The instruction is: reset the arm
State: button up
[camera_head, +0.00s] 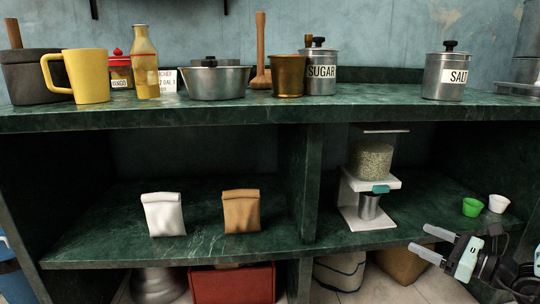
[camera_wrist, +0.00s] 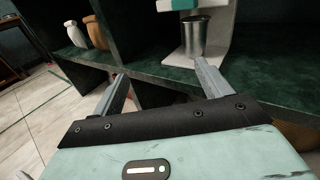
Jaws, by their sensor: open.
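My gripper (camera_head: 431,240) is at the lower right in the head view, just in front of the lower shelf's edge. Its two fingers point left, stand apart and hold nothing. In the wrist view my gripper (camera_wrist: 160,88) shows its two fingers spread, with nothing between them. Ahead of it is a metal cup (camera_wrist: 193,37) under a white grain dispenser (camera_wrist: 215,25). In the head view the dispenser (camera_head: 350,200) holds pale grain, and the metal cup (camera_head: 369,207) stands below its spout.
A green cup (camera_head: 472,207) and a white cup (camera_head: 498,203) stand on the shelf near my arm. A white bag (camera_head: 163,214) and a brown bag (camera_head: 241,211) stand in the left compartment. The green counter (camera_head: 200,115) above holds jars and pots. A red box (camera_head: 232,283) is below.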

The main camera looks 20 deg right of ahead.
jog(key=s+a+r+n+g+y+p, duration=0.1)
jog(key=a+r+n+g+y, duration=0.25)
jog(key=a+n+g, duration=0.75)
jog(key=s+a+r+n+g+y+p, duration=0.15)
jog(key=a+r+n+g+y, duration=0.3)
jog(key=a, duration=1.05)
jog(key=s+a+r+n+h+p, duration=0.25)
jog(key=s+a+n+h, duration=0.4)
jog(key=n, duration=0.55)
jog(key=s+a+r+n+h+p, duration=0.2)
jog(key=s+a+r+n+h, duration=0.25)
jog(key=a+n+h, duration=0.55)
notch_tip(320, 180, up, 37)
jog(key=d+n+g+y+p, duration=0.1)
jog(key=d+y+p, duration=0.1)
jog(key=p, duration=3.5)
jog(key=shift+s+y, duration=0.2)
jog(key=shift+y, duration=0.35)
jog(key=shift+d+f, duration=0.1)
jog(key=shift+d, duration=0.05)
